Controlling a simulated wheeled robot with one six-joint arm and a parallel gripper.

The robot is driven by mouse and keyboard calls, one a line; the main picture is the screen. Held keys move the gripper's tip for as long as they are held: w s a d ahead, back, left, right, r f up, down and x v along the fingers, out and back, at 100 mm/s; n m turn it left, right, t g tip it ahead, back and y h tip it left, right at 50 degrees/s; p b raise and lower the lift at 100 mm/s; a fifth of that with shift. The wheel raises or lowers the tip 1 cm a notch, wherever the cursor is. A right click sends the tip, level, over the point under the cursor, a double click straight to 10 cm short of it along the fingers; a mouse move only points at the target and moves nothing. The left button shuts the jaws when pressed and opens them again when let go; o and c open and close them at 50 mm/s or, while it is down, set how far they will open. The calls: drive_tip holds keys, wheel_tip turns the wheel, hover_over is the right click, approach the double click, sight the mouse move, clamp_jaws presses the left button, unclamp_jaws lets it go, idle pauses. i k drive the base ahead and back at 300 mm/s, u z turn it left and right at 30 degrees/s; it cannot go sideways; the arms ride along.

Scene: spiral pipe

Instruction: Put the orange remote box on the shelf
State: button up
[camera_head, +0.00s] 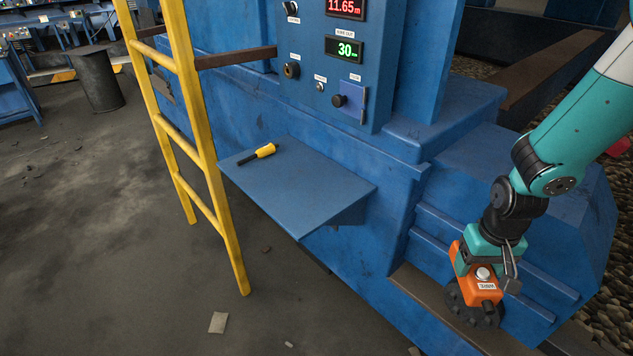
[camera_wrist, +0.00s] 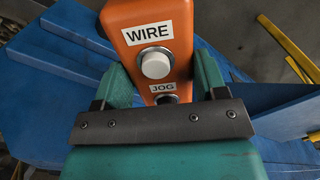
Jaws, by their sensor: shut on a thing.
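The orange remote box (camera_head: 476,282) has a white button and a "WIRE" label. It hangs in my gripper (camera_head: 490,262) at the lower right of the head view, in front of the blue machine's side. In the wrist view the orange box (camera_wrist: 180,18) sits between the two green fingers of my gripper (camera_wrist: 163,85), with "WIRE" and "JOG" labels and a white button showing. The blue shelf (camera_head: 300,195) juts from the machine left of my gripper, well apart from the box. A dark round part shows at the box's lower end; I cannot tell whether it belongs to the box.
A yellow and black tool (camera_head: 258,154) lies on the shelf's back left. A yellow ladder (camera_head: 196,120) stands just left of the shelf. The control panel (camera_head: 340,60) with knobs and displays is above it. The shelf's middle and front are clear. A brown ledge (camera_head: 420,285) runs low along the machine.

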sight(295, 191)
drive_tip(key=u, duration=1.35)
drive_tip(key=i, duration=1)
